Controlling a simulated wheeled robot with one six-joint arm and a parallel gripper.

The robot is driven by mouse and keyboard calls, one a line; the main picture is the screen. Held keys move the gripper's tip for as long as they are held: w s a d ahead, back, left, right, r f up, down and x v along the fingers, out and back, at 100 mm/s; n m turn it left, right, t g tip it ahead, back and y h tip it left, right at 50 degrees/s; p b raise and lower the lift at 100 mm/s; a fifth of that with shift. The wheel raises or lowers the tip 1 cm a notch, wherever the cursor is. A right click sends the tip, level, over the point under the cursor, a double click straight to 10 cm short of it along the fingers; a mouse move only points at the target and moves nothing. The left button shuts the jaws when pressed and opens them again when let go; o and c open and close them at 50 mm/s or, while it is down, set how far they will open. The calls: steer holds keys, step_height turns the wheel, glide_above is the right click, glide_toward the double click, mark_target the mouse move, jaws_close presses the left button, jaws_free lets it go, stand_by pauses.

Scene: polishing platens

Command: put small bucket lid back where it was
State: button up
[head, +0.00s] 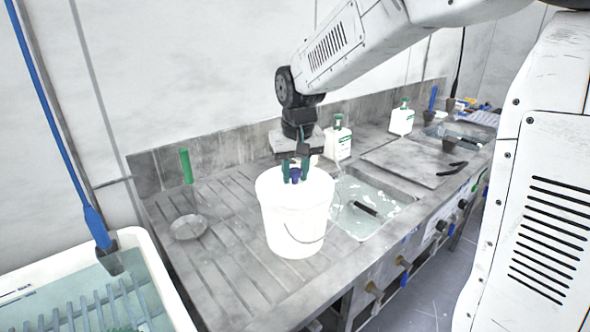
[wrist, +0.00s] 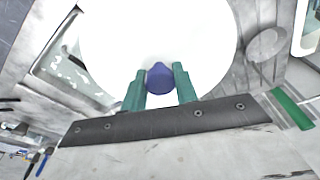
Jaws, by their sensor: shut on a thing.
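A white bucket (head: 290,228) with a wire handle stands on the ribbed grey drainboard in the head view. Its white lid (head: 272,186) appears to lie on top of the bucket, and it also shows as a large white disc in the wrist view (wrist: 120,35). A blue knob (wrist: 159,77) rises from the lid. My gripper (head: 295,175) is above the lid with its green fingers either side of the knob, shut on it. Whether the lid is fully seated on the rim cannot be told.
A sink with water (head: 362,210) is just right of the bucket. A round strainer with a green handle (head: 187,228) lies to the left. White bottles (head: 337,143) stand behind. A water-filled tub (head: 130,262) is at the lower left.

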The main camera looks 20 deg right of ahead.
mark_target(297, 173)
steer(key=shift+f, duration=0.1)
steer(key=o, duration=1.1)
steer(key=shift+c, duration=0.2)
steer(key=r, duration=0.5)
steer(key=s+r, duration=0.1)
steer(key=r, duration=0.1)
steer(key=shift+s+r, duration=0.1)
steer(key=shift+r, duration=0.2)
steer(key=shift+g, duration=0.5)
steer(key=s+f, duration=0.1)
steer(key=s, duration=0.1)
steer(key=s+f, duration=0.1)
steer(key=shift+s+d+f, duration=0.1)
steer(key=shift+s, duration=0.25)
steer(key=s+d+f, duration=0.1)
steer(key=s, duration=1.1)
steer(key=s+d+f, duration=0.1)
steer(key=s, duration=1.2)
steer(key=shift+d+f+n, duration=0.25)
steer(key=shift+d+n, duration=0.05)
steer(key=shift+d, duration=0.1)
